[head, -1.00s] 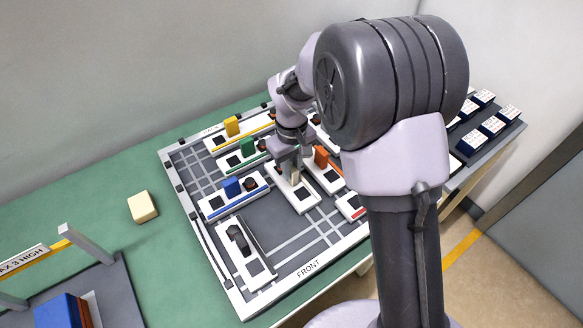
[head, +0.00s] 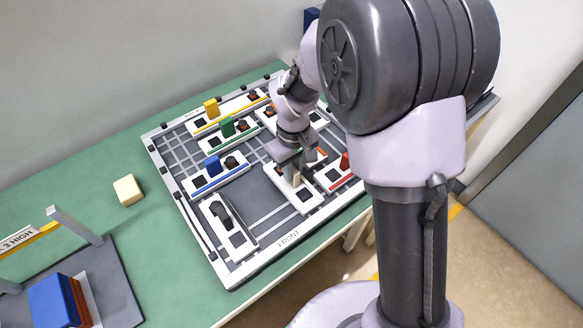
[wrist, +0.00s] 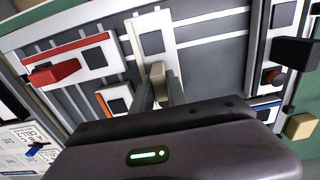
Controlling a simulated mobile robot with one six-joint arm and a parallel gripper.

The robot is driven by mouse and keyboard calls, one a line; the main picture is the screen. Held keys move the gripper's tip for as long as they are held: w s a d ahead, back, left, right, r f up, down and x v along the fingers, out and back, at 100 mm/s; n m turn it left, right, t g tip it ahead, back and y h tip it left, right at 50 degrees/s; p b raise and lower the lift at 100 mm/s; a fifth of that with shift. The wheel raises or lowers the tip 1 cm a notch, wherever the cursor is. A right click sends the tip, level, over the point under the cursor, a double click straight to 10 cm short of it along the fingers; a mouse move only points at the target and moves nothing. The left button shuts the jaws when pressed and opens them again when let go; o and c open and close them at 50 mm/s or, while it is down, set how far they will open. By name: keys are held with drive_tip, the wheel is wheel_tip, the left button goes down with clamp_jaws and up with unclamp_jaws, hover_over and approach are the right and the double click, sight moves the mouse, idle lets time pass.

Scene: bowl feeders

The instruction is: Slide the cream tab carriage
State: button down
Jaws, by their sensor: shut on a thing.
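The cream tab carriage (head: 302,202) is a white plate with a dark square and an upright cream tab, lying on the grey board between the blue and orange carriages. In the wrist view, its plate (wrist: 152,36) lies ahead of the fingers, and the cream tab (wrist: 157,69) stands between them. My gripper (head: 291,170) reaches down from above and is shut on the cream tab; its fingers also show in the wrist view (wrist: 161,92). The gripper hides part of the carriage in the head view.
The blue carriage (head: 221,178) lies left, the red one (head: 343,178) right, and the orange one is partly hidden. A carriage with a dark handle (head: 228,228) lies front left. Bare board shows toward the FRONT rim (head: 289,241). A cream block (head: 128,190) sits on the green table.

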drive_tip(key=c, duration=1.3)
unclamp_jaws()
drive_tip(key=shift+s+d, duration=0.15)
drive_tip(key=shift+s, duration=0.1)
drive_tip(key=shift+w, duration=0.1)
wheel_tip(320, 180, up, 17)
drive_tip(key=p, duration=0.7)
drive_tip(key=shift+r, duration=0.2)
drive_tip(key=s+d+r+m+t+b, duration=0.1)
drive_tip(key=s+d+r+m+t, duration=0.1)
drive_tip(key=s, duration=0.4)
drive_tip(key=s+d+r+m+t+y+b, duration=0.1)
drive_tip(key=s+d+r+m+t, duration=0.1)
drive_tip(key=s+m, duration=0.3)
drive_tip(key=s+d+r+m+t+y+b, duration=0.1)
drive_tip(key=s+d+r+m+b, duration=0.1)
drive_tip(key=s, duration=0.5)
drive_tip(key=shift+s+d+r+m+t, duration=0.2)
drive_tip(key=shift+d+m, duration=0.1)
drive_tip(key=shift+m, duration=0.25)
drive_tip(key=shift+s+d+r+m+t, duration=0.1)
drive_tip(key=shift+s+d+m+t, duration=0.15)
drive_tip(key=shift+m, duration=0.3)
